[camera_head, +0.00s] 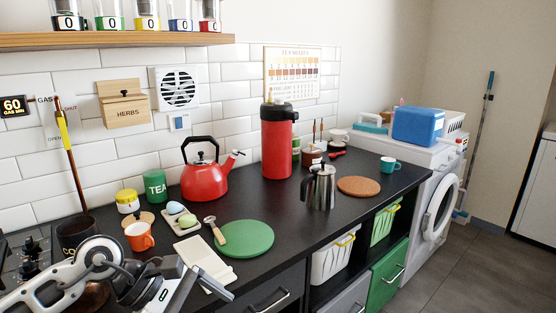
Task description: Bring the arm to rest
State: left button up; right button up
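My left arm comes in at the lower left, over the front edge of the black counter (330,215). Its gripper (196,284) is low in the picture, near a white board lying on the counter. The fingers are seen at a steep angle and partly merge with the arm's links, so I cannot tell whether they are open or shut. I see nothing clearly held in it. My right gripper is not in view.
An orange mug (139,237), a white board (204,259) and a dark pot (76,232) are close to my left arm. The counter's front middle is clear.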

pick_arm(q)
jog(key=s+d+r+n+t+h+p, duration=0.1)
jog(key=s+d+r+n+t+h, duration=0.15)
jog(key=d+r+n+h, duration=0.4)
jog(key=s+d+r+n+t+h+p, duration=0.1)
jog(key=d+r+n+t+h, duration=0.2)
jog(key=n, duration=0.7)
jog(key=w+a+f+n+t+y+p, duration=0.1)
jog(key=a+f+n+t+y, duration=0.35)
jog(key=n, duration=0.95)
jog(key=a+f+n+t+y, duration=0.3)
jog(key=f+n+t+y, duration=0.25)
jog(key=n, duration=0.85)
jog(key=s+a+f+n+g+y, duration=0.1)
jog(key=s+f+n+g+y, duration=0.1)
jog(key=s+f+n, duration=0.3)
jog(key=s+a+f+n+g+y+p, duration=0.1)
jog(key=s+a+f+n+g+y, duration=0.1)
jog(key=f+n, duration=0.5)
jog(key=s+g+y, duration=0.1)
jog(key=s, duration=0.1)
jog(key=shift+s+a, duration=0.3)
jog(key=shift+s, duration=0.1)
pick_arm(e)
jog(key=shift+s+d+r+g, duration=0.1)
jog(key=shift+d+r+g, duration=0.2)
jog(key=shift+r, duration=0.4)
